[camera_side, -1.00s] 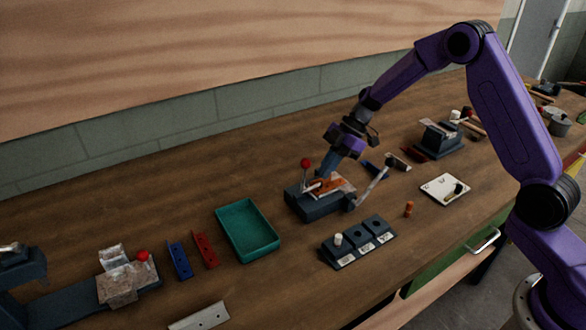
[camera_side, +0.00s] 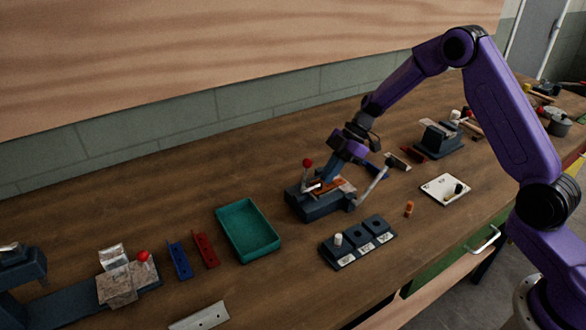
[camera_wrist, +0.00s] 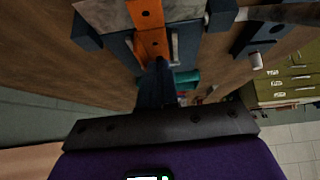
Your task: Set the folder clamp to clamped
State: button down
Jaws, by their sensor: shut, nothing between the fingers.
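The folder (camera_side: 318,208) is a dark blue-grey block on the bench, in the middle of the side view. A lever with a red ball knob (camera_side: 307,163) stands up at its left end. A long grey lever (camera_side: 372,184) rises at a slant from its right end. An orange strip (camera_side: 328,187) lies on top of the folder; it also shows in the wrist view (camera_wrist: 151,40). My gripper (camera_side: 329,178) is shut and empty, pointing down just above the strip; in the wrist view the closed fingers (camera_wrist: 158,68) hide part of it. I cannot tell whether they touch it.
A green tray (camera_side: 247,250) is left of the folder, with red (camera_side: 205,250) and blue (camera_side: 179,260) brackets beyond it. A dark three-part block (camera_side: 358,242) stands in front. A white plate (camera_side: 445,188) lies to the right. The bench behind the folder is clear.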

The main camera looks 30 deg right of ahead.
jog(key=r, duration=0.3)
jog(key=shift+d+r, duration=0.35)
jog(key=shift+r, duration=0.05)
jog(key=d+r, duration=0.5)
jog(key=d, duration=0.3)
jog(key=shift+s+d+r, duration=0.2)
jog(key=shift+s+r, duration=0.05)
jog(key=shift+r, duration=0.15)
jog(key=s+a+r+m+g+h, duration=0.1)
jog(key=s+a+r+h, duration=0.1)
jog(key=s+a, duration=0.5)
jog(key=s+a+r+m+g+h, duration=0.15)
jog(key=s+a, duration=0.25)
jog(key=s, duration=0.7)
jog(key=s+d+m+t+h, duration=0.1)
jog(key=s+d, duration=0.1)
jog(key=s, duration=0.8)
jog(key=s+d+f+m+t+h, duration=0.1)
jog(key=s+d+m+h, duration=0.1)
jog(key=s, duration=0.7)
jog(key=shift+s+d, duration=0.3)
jog(key=shift+s, duration=0.05)
